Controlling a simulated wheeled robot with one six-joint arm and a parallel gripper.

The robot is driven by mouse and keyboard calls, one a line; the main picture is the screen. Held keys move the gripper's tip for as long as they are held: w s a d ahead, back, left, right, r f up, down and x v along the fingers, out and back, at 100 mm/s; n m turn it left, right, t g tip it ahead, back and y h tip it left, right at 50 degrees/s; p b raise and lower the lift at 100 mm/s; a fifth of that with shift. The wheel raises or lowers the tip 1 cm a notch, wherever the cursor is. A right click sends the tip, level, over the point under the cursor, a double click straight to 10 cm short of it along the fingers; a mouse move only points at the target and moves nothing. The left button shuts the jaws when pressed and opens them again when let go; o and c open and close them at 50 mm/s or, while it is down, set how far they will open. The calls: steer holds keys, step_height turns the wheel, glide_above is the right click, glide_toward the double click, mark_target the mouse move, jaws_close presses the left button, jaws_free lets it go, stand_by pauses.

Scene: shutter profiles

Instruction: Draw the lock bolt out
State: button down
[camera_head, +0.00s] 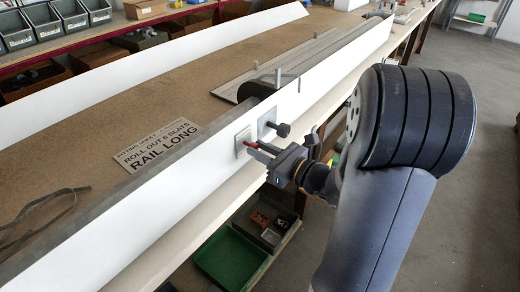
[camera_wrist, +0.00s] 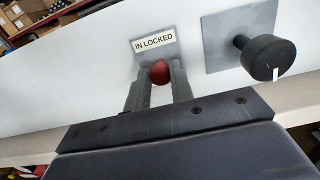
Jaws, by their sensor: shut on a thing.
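The lock bolt's red knob (camera_wrist: 160,71) sits between the two fingers of my gripper (camera_wrist: 158,84) in the wrist view. My gripper is shut on it. The knob stands out from the white rail face, just below a plate (camera_wrist: 155,42) labelled "IN LOCKED". In the head view my gripper (camera_head: 262,151) reaches the front of the white rail from the right, with the red of the knob (camera_head: 250,145) just showing at the fingertips. The bolt's shaft is hidden behind the knob and fingers.
A black knob (camera_wrist: 263,57) on a square grey plate (camera_wrist: 225,30) stands close to the right of my fingers. The white rail (camera_head: 130,243) runs along the bench edge. A green crate (camera_head: 232,257) sits below. A printed sign (camera_head: 158,145) lies on the bench.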

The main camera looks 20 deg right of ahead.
steer(key=shift+v, duration=1.05)
steer(key=c, duration=1.2)
jaws_free()
steer(key=shift+d, duration=0.1)
steer(key=shift+c, duration=0.2)
steer(key=shift+s+d, duration=0.1)
steer(key=shift+s, duration=0.05)
steer(key=v, duration=1)
steer(key=shift+s, duration=0.25)
steer(key=shift+d, duration=0.1)
steer(key=shift+x, duration=5.65)
